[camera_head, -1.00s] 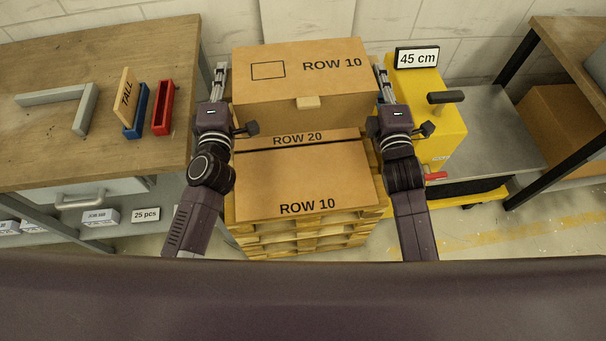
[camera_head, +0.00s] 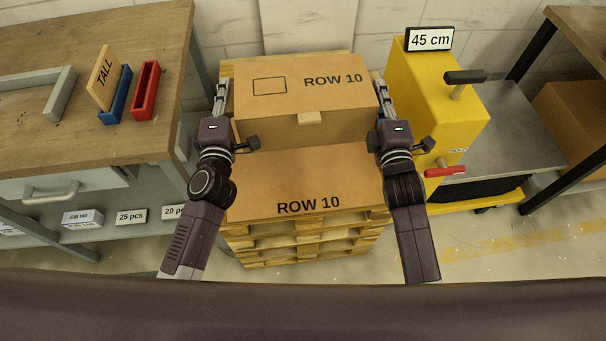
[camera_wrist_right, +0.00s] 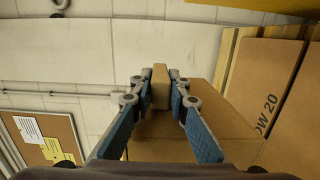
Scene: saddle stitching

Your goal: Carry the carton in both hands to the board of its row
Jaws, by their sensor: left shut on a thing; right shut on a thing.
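The brown carton (camera_head: 330,100) marked ROW 10 is held level between my two grippers, over the pallet (camera_head: 305,243). My left gripper (camera_head: 222,97) is at its left side and my right gripper (camera_head: 384,97) at its right side. In the right wrist view, my right gripper (camera_wrist_right: 160,92) is shut on a tan block (camera_wrist_right: 160,84) on the carton's side (camera_wrist_right: 205,130). The left grip point is hidden. A flat board (camera_head: 300,182) marked ROW 10 lies at the pallet's front. A ROW 20 board (camera_wrist_right: 283,92) shows in the right wrist view; the carton hides it in the head view.
A yellow machine (camera_head: 428,100) with a 45 cm sign (camera_head: 430,40) stands close to my right arm. A wooden workbench (camera_head: 150,45) at left holds a TALL tag (camera_head: 104,78), a red holder (camera_head: 146,92) and a blue one (camera_head: 117,98). A pale wall stands behind.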

